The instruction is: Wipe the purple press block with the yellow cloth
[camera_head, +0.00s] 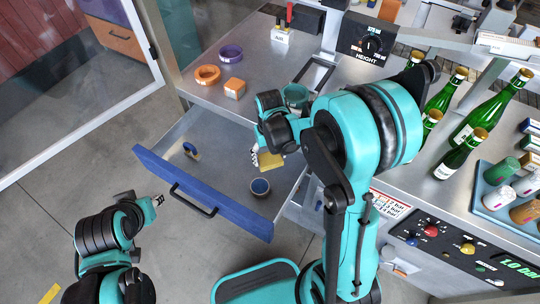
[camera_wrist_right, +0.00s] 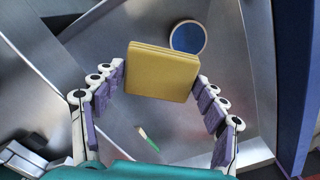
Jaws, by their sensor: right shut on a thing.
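The yellow cloth (camera_wrist_right: 162,72), a folded square, is between the fingers of my right gripper (camera_wrist_right: 160,78), which is shut on it. In the head view the cloth (camera_head: 270,160) hangs over the open drawer, below my right gripper (camera_head: 266,143). I cannot make out a purple press block for certain. A purple ring-shaped thing (camera_head: 231,53) lies on the bench at the back left.
The open drawer (camera_head: 215,150) holds a round blue-topped thing (camera_head: 260,187) and a small brown-and-blue thing (camera_head: 191,151). An orange ring (camera_head: 207,75) and orange block (camera_head: 235,88) lie on the bench. Green bottles (camera_head: 460,155) stand at the right. A glass door frame (camera_head: 90,125) is at the left.

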